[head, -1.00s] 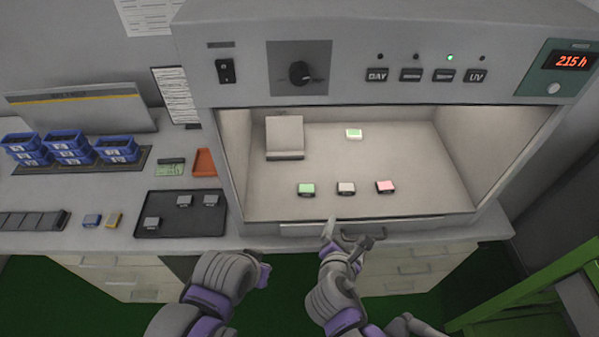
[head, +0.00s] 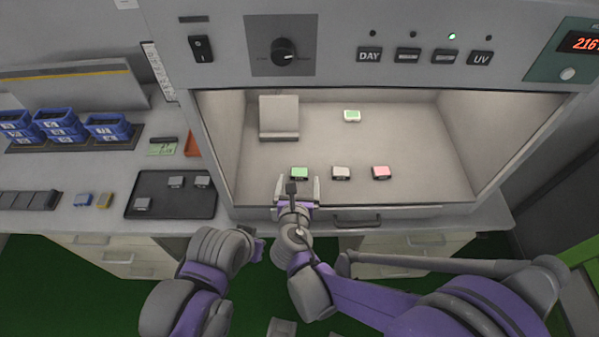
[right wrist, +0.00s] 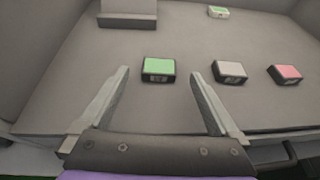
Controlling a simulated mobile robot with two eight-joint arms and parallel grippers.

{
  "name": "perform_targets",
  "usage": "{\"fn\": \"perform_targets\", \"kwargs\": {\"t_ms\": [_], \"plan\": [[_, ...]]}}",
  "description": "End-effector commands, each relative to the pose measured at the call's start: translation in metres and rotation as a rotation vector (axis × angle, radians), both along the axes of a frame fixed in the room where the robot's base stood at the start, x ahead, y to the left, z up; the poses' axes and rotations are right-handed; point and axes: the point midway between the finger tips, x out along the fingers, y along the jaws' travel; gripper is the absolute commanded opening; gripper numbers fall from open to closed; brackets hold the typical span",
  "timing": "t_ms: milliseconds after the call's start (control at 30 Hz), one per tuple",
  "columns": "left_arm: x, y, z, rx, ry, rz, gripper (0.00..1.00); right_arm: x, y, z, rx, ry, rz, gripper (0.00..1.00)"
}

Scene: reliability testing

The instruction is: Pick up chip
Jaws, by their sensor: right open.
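Several small chips lie in the lit cabinet. A green-topped chip (head: 299,173) is at the front left, a pale grey one (head: 341,173) beside it, and a pink one (head: 381,173) to the right. A white-and-green chip (head: 352,116) lies farther back. My right gripper (head: 297,188) is open and empty at the cabinet's front edge, just short of the green chip. In the right wrist view the green chip (right wrist: 159,70) sits ahead, between the lines of the spread fingers (right wrist: 160,75). My left gripper (head: 257,249) hangs below the counter edge, its fingers unclear.
A grey block (head: 278,119) stands at the cabinet's back left. The cabinet's side walls and control panel (head: 330,45) frame the opening. A dark tray (head: 170,205) with several grey chips and blue bins (head: 60,133) are on the left counter.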

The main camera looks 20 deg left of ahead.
Motion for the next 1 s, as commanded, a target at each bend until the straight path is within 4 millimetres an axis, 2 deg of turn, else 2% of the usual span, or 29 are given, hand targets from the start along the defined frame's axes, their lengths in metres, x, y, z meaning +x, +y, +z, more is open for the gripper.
{"fn": "perform_targets", "kwargs": {"t_ms": [100, 200, 467, 900, 967, 1000], "plan": [[0.000, 0.000, 0.002, 0.000, -0.001, 0.000, 0.00, 0.017, 0.004, -0.006, 0.000, -0.001, -0.001, 0.97], [0.000, 0.000, 0.002, 0.000, -0.001, 0.000, 0.00, 0.025, 0.005, -0.010, -0.001, 0.000, -0.002, 0.97], [0.000, 0.000, 0.002, 0.000, -0.001, 0.000, 0.00, 0.027, 0.006, -0.011, 0.000, 0.000, 0.000, 0.97], [0.000, 0.000, 0.002, 0.000, -0.001, 0.000, 0.00, 0.027, 0.006, -0.011, 0.000, 0.000, 0.000, 0.20], [0.000, 0.000, 0.002, 0.000, -0.001, 0.000, 0.00, 0.027, 0.006, -0.011, 0.000, 0.000, 0.000, 0.09], [0.000, 0.000, 0.002, 0.000, -0.001, 0.000, 0.00, 0.027, 0.006, -0.011, 0.000, 0.000, 0.000, 0.09]]}}
